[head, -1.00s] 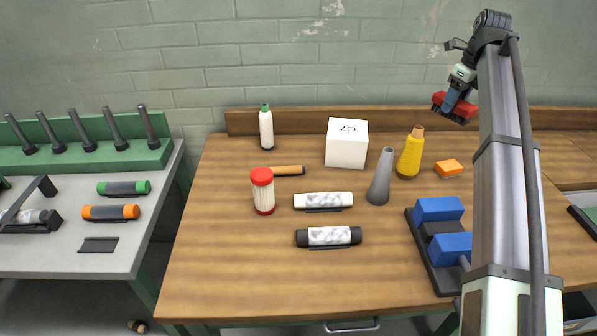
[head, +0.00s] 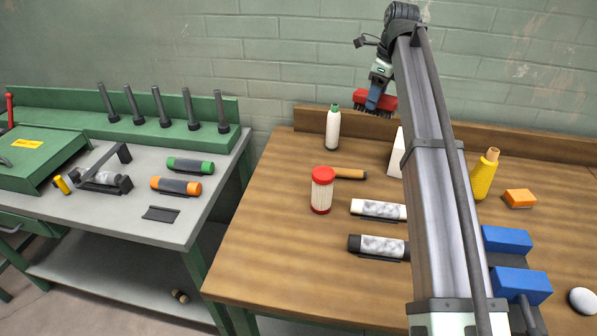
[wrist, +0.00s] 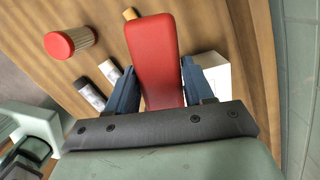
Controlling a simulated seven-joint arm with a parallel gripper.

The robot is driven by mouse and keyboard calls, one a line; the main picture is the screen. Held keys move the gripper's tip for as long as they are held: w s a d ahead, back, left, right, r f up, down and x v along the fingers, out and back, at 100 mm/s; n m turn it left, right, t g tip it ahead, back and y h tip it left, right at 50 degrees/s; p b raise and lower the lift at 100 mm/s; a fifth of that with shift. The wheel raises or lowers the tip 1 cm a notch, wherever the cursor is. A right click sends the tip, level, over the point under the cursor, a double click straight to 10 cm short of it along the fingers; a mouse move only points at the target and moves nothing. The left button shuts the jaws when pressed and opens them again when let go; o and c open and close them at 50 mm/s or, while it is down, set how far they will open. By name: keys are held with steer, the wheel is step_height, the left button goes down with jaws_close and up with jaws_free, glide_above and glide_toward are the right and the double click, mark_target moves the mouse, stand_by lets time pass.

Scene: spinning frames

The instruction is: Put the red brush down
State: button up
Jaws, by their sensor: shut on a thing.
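The red brush (head: 374,99) has a red back and dark bristles pointing down. My gripper (head: 378,92) is shut on it and holds it in the air above the back of the wooden table (head: 290,250). In the wrist view the brush (wrist: 154,58) sits between the two blue fingers of my gripper (wrist: 153,85). Its bristles are hidden in that view.
A green-capped white bottle (head: 333,128), a red-lidded jar (head: 322,190), a wooden-handled tool (head: 350,173), two grey-and-white rolls (head: 378,209) and a white box (head: 396,152), partly behind my arm, stand on the table. The table's front left is clear. A grey bench (head: 190,222) stands left.

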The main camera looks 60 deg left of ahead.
steer(key=s+a+n, duration=0.2)
steer(key=s+a, duration=0.4)
steer(key=s, duration=0.3)
steer(key=s+a+n, duration=0.2)
steer(key=s+a, duration=0.4)
steer(key=s, duration=0.2)
steer(key=shift+s+d+f, duration=0.1)
steer(key=shift+d+f, duration=0.05)
steer(key=shift+f, duration=5.1)
steer(key=shift+d+f, duration=0.1)
steer(key=shift+f, duration=5.15)
steer(key=shift+f, duration=0.15)
steer(key=o, duration=1.1)
steer(key=shift+c, duration=0.2)
step_height(320, 180, up, 12)
steer(key=w+d, duration=0.1)
steer(key=shift+w+d, duration=0.15)
